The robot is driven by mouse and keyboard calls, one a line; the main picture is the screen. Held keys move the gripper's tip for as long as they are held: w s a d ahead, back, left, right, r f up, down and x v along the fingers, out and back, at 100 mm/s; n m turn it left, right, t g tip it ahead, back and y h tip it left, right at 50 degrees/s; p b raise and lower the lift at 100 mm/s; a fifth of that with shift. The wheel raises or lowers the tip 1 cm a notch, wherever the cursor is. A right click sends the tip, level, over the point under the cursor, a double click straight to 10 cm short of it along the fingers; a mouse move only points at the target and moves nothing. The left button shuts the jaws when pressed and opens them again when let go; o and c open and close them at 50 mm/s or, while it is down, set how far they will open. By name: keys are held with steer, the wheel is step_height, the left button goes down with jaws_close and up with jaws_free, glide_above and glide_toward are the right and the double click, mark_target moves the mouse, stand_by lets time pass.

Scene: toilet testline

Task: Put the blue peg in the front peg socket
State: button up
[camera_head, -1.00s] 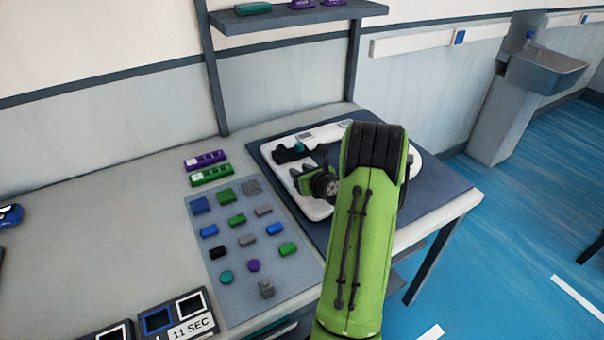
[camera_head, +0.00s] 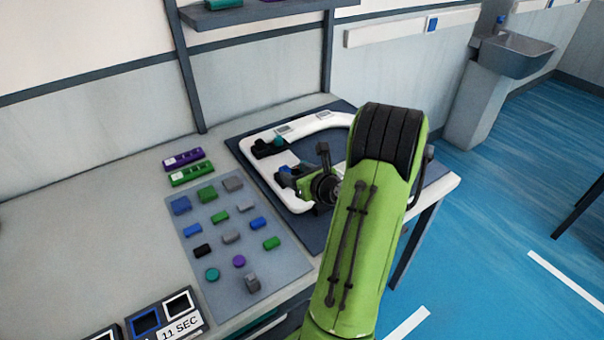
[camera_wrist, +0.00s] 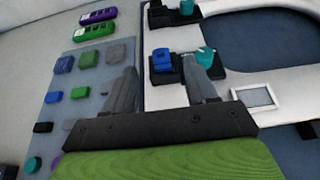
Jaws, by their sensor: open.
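A blue piece, which looks like the blue peg (camera_wrist: 162,57), stands in a black socket block (camera_wrist: 163,73) on the white toilet-seat-shaped board (camera_head: 262,165). A teal peg (camera_wrist: 205,57) is beside it. A farther black socket block (camera_wrist: 160,16) holds another teal piece (camera_wrist: 187,7); it also shows in the head view (camera_head: 263,149). My gripper (camera_wrist: 159,68) is open, its fingertips appearing either side of the blue piece in the wrist view. I cannot tell whether they touch it. In the head view my gripper (camera_head: 289,178) is over the board's left side, partly hidden by my arm.
A grey mat (camera_head: 207,248) with several coloured blocks lies left of the board. Purple (camera_head: 184,158) and green (camera_head: 190,173) strips lie behind it. A timer box (camera_head: 163,318) stands at the front. A shelf post (camera_head: 187,80) rises at the back.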

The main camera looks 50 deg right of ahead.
steer(key=v, duration=0.2)
steer(key=shift+s+a+r, duration=0.1)
steer(key=shift+s+r, duration=0.05)
steer(key=shift+s, duration=0.2)
steer(key=w+a+r+n+g+y, duration=0.2)
steer(key=a+n+y, duration=0.1)
steer(key=a+n, duration=0.7)
steer(key=w+a+r+n+g+y, duration=0.2)
steer(key=a+n+y, duration=0.1)
steer(key=a+n, duration=0.7)
steer(key=s+a+r+n+g+h, duration=0.1)
steer(key=s+a+r+n, duration=0.2)
steer(key=s+a+n, duration=0.2)
steer(key=s+a+r+n+g, duration=0.2)
steer(key=s+a+n, duration=0.4)
steer(key=s+n, duration=0.5)
steer(key=n, duration=0.3)
steer(key=shift+s+a+r+n+h, duration=0.2)
steer(key=shift+s+r+n+h, duration=0.1)
steer(key=shift+r+h, duration=0.1)
